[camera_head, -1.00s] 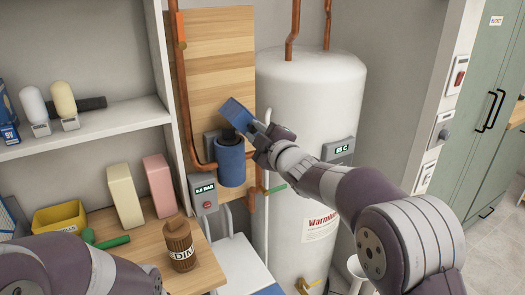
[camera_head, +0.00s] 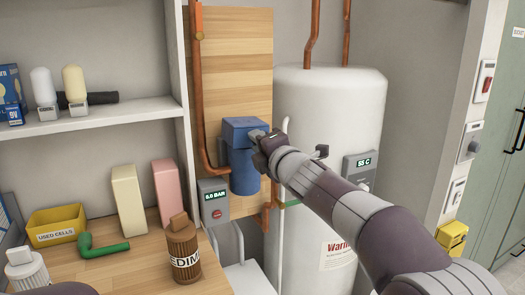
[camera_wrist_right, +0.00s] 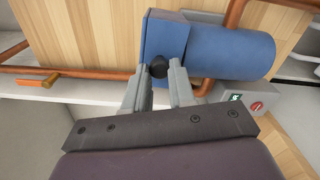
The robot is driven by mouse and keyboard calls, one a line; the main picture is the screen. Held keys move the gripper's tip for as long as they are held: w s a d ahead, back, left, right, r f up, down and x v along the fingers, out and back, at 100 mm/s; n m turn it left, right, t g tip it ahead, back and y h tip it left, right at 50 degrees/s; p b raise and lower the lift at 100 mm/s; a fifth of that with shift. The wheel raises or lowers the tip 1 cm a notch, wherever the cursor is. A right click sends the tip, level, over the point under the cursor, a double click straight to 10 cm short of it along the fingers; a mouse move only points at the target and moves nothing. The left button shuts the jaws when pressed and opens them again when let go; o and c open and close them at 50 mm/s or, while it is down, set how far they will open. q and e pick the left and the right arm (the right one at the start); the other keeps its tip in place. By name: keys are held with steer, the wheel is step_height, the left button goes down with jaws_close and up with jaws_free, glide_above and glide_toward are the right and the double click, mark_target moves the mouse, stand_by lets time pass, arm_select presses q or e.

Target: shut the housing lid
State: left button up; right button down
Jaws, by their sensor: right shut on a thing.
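The blue housing (camera_head: 243,174) is a cylinder mounted upright on the wooden wall panel. Its blue box-shaped lid (camera_head: 240,128) sits level across the top, with no gap that I can make out. In the right wrist view the lid (camera_wrist_right: 165,32) lies against the end of the housing (camera_wrist_right: 232,50). My right gripper (camera_head: 258,138) is at the lid's right front side. Its fingers (camera_wrist_right: 158,76) are shut on the lid's black knob (camera_wrist_right: 158,66). My left gripper is out of view.
A pressure display (camera_head: 213,200) reading 6.0 BAR is below left of the housing. A copper pipe (camera_head: 199,100) runs at its left and a white tank (camera_head: 330,120) stands at right. A brown sediment cartridge (camera_head: 182,250) and yellow bin (camera_head: 57,226) stand on the bench.

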steer(key=shift+a+f+n+b, duration=0.1)
steer(key=shift+f+n+b, duration=0.2)
steer(key=shift+n, duration=0.2)
steer(key=c, duration=1)
jaws_free()
steer(key=shift+o, duration=0.2)
steer(key=shift+s, duration=0.15)
steer(key=b+v, duration=0.2)
steer(key=v, duration=1)
steer(key=shift+s, duration=0.2)
